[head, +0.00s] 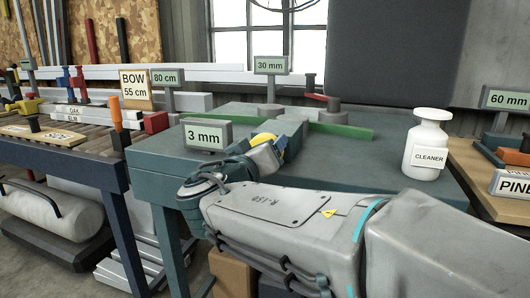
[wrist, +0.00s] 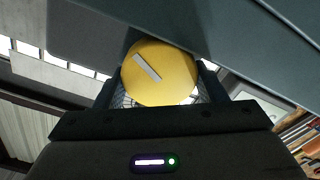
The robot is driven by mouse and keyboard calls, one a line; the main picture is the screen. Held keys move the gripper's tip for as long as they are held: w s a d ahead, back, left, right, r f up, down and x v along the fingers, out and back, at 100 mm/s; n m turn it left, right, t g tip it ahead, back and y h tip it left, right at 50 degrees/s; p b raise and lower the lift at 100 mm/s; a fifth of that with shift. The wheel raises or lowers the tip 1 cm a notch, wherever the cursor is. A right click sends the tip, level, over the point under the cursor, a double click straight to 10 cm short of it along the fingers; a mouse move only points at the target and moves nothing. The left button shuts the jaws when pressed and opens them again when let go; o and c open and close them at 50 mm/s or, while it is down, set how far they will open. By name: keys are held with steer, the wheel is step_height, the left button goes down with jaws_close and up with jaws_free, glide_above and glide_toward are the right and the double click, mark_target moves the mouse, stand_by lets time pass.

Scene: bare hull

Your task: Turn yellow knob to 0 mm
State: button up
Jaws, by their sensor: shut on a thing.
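The yellow knob (wrist: 172,83) is round with a pale bar-shaped mark on its face, and it sits between the two fingers of my gripper (wrist: 163,90) in the wrist view. The gripper is shut on it. In the head view only a small yellow part of the knob (head: 282,146) shows, behind my wrist, and my gripper there is mostly hidden by my arm. The pale mark points up-left in the wrist view. A display reading "3 mm" (head: 206,135) stands just left of the knob on the grey-green table (head: 340,170).
A white CLEANER bottle (head: 428,130) stands on the right of the same table. A green bar (head: 341,131) and a "30 mm" display (head: 270,65) are behind the knob. A cluttered bench (head: 60,146) is at left. Clear tabletop lies between knob and bottle.

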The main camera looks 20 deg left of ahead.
stand_by(0.3)
steer(key=o, duration=1)
steer(key=shift+s, duration=0.15)
steer(key=s+a+p, duration=0.1)
steer(key=s+p, duration=0.1)
steer(key=s, duration=1.1)
steer(key=shift+s, duration=0.3)
steer(key=shift+a, duration=0.1)
